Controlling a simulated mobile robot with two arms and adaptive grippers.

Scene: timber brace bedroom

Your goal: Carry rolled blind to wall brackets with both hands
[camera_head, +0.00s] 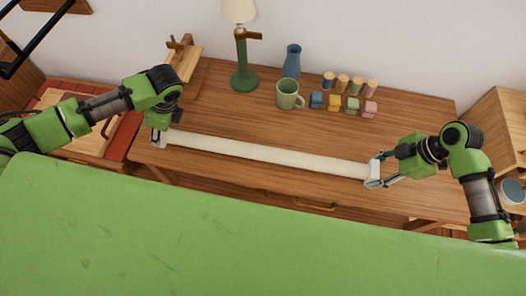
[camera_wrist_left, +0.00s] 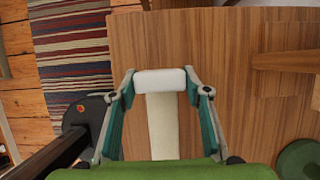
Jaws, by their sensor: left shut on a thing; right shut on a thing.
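The rolled blind (camera_head: 265,153) is a long cream roll with white end caps, lying level across the front of the wooden desk in the head view. My left gripper (camera_head: 161,135) is shut on its left end. In the left wrist view, the fingers (camera_wrist_left: 162,92) flank the white end cap (camera_wrist_left: 160,80), with the cream roll (camera_wrist_left: 163,125) below it. My right gripper (camera_head: 375,171) is shut on the right end cap. Two wooden bracket-like pieces stand out near the wall, one at the left (camera_head: 175,44) and one by the lamp (camera_head: 248,35). I cannot tell whether the blind touches the desk.
The desk (camera_head: 200,100) holds a green lamp (camera_head: 242,65), a blue vase (camera_head: 292,62), a green mug (camera_head: 288,94) and several small coloured blocks and spools (camera_head: 352,86) behind the blind. A wooden cabinet (camera_head: 500,110) stands at the right. A striped rug (camera_wrist_left: 70,55) lies on the floor.

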